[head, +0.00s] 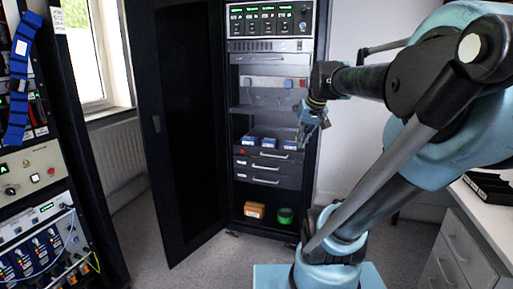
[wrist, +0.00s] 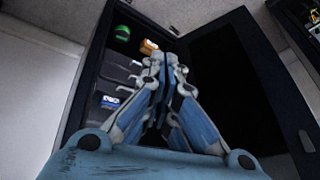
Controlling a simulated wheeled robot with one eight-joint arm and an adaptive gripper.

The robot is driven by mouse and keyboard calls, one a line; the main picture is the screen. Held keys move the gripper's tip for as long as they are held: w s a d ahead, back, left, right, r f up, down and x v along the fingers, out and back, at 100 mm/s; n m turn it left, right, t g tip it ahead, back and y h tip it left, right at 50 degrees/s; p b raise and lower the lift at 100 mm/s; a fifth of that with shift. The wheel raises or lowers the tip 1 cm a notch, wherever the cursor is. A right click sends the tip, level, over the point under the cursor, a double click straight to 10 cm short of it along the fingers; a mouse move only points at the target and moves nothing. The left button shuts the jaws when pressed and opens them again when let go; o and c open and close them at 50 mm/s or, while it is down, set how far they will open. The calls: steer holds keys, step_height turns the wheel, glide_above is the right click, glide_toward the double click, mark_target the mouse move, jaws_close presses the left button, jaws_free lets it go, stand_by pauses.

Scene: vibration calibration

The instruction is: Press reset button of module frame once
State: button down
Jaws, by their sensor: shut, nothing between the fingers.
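A rack unit with several modules and green displays (head: 265,20) sits at the top of the open cabinet in the head view. Another unit with several blue-fronted modules (head: 35,248) sits low in the left rack, with cables in front. I cannot tell which one is the module frame. My gripper (head: 306,137) is in front of the cabinet's right side, below the top unit. In the wrist view my gripper (wrist: 163,65) is shut and empty, pointing at the cabinet.
The cabinet door (head: 185,130) stands open to the left. Drawers (head: 265,180) with blue boxes on top are mid-cabinet. An orange box (head: 255,210) and a green roll (head: 285,215) lie at its bottom. A white drawer desk (head: 460,245) stands right. Floor before the cabinet is clear.

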steer(key=s+d+f+m+g+h, duration=0.1)
steer(key=s+d+f+g+h, duration=0.1)
steer(key=s+f, duration=1.4)
step_height(320, 180, down, 3)
steer(key=shift+d+f, duration=0.2)
steer(key=shift+d, duration=0.35)
steer(key=w+d+r+n+t+h, duration=0.1)
steer(key=w+d+r+t+h, duration=0.3)
steer(key=w+r, duration=0.6)
steer(key=w+d+r+n+t, duration=0.1)
steer(key=w+d+r+t, duration=0.1)
steer(key=w+d+r, duration=0.55)
steer(key=w+d+r+t+h, duration=0.25)
steer(key=w+r, duration=0.75)
steer(key=r, duration=0.5)
steer(key=w+r+n+t+y, duration=0.1)
steer(key=w+r+n+t, duration=0.2)
steer(key=w+r, duration=0.45)
steer(key=w+r+n+t+y, duration=0.2)
steer(key=w+r+n+t, duration=0.2)
steer(key=r, duration=0.7)
steer(key=w+a+r+n+g+y, duration=0.2)
steer(key=w+a+r+n+y, duration=0.5)
steer(key=r+n+y, duration=0.4)
steer(key=shift+w+a+n+y, duration=0.15)
steer(key=shift+w+n+y, duration=0.3)
steer(key=shift+n, duration=1.15)
